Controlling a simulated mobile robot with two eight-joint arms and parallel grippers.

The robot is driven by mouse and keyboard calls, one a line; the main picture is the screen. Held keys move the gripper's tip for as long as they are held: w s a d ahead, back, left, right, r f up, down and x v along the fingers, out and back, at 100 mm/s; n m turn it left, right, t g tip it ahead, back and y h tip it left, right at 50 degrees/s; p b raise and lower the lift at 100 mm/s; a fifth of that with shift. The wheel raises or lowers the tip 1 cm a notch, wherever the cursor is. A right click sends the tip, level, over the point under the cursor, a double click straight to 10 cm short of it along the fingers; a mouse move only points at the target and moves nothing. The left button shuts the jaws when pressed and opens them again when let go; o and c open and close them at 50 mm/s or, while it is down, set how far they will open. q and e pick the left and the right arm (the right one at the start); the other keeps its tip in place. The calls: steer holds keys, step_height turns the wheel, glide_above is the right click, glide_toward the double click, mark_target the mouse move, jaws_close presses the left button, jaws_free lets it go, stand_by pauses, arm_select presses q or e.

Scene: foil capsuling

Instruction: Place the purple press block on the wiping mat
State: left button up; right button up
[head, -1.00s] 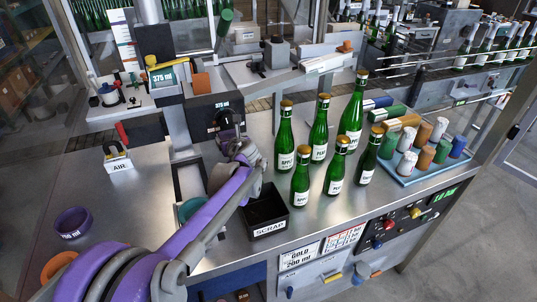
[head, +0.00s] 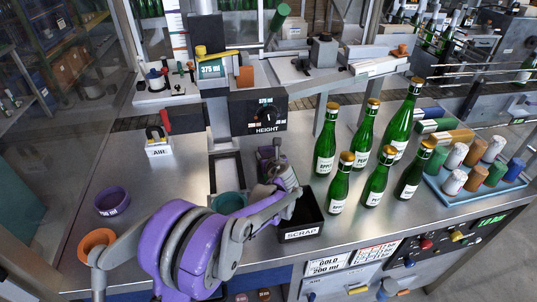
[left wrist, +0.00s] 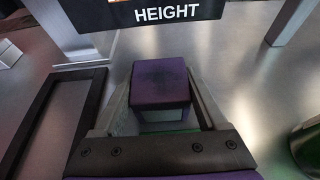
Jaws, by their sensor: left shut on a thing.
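The purple press block (left wrist: 160,82) sits between the two fingers of my left gripper (left wrist: 158,112) in the left wrist view. The gripper is shut on it. In the head view my left gripper (head: 270,166) is just below the HEIGHT panel and behind the scrap bin; the block is hard to tell from the purple wrist there. A dark-framed flat rectangle (left wrist: 50,112) lies left of the gripper in the left wrist view. My right gripper is not in view.
The black scrap bin (head: 302,232) stands just in front of the gripper. Several green bottles (head: 339,185) stand to its right, with a blue tray (head: 440,190) of capsules beyond. The HEIGHT panel (head: 262,112) is close behind. A purple bowl (head: 112,201) is at left; table around it is clear.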

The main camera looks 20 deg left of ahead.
arm_select(q)
steer(key=shift+f, duration=0.2)
steer(key=o, duration=1.4)
steer(key=shift+r, duration=0.35)
steer(key=b+v, duration=0.1)
steer(key=v, duration=1.1)
steer(key=shift+f, duration=0.2)
